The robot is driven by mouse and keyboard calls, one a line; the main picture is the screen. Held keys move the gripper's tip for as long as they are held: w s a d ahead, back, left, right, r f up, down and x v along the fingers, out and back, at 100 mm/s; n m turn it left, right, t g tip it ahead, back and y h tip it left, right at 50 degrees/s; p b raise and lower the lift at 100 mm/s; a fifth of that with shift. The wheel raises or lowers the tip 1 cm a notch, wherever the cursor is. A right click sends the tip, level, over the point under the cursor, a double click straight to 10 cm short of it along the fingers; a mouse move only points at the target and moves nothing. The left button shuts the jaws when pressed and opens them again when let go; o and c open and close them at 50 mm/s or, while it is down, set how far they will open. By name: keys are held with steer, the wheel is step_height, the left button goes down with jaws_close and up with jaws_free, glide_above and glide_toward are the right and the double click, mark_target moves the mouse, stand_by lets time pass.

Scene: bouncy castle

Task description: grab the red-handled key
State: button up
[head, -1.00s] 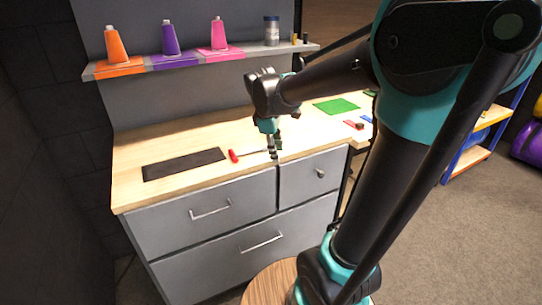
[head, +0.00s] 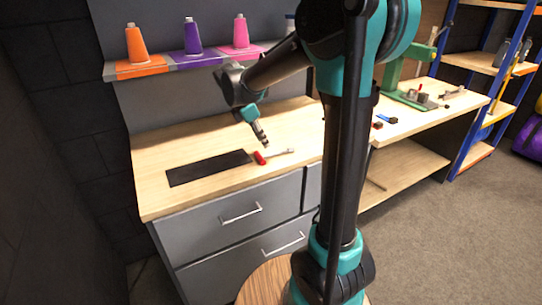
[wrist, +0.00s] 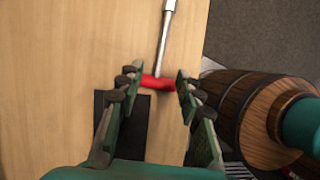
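The red-handled key (head: 261,158) lies on the light wooden top of the grey drawer cabinet, its metal shaft pointing right in the head view. In the wrist view its red handle (wrist: 158,83) lies crosswise in the gap between my fingertips and the shaft runs upward, away from them. My gripper (head: 265,145) points down just above the handle. In the wrist view my gripper (wrist: 157,86) is open, with a finger near each end of the handle. I cannot tell how far above the handle the fingertips are.
A dark flat mat (head: 208,168) lies left of the key. A shelf (head: 205,60) with orange, purple and pink cones hangs above the cabinet. A second bench (head: 455,100) with a green device (head: 395,80) stands to the right. The cabinet top around the key is mostly clear.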

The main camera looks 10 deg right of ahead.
mark_target(276, 154)
steer(key=shift+d+x, duration=0.2)
steer(key=shift+x, duration=3.3)
steer(key=shift+r, duration=0.15)
jaws_close()
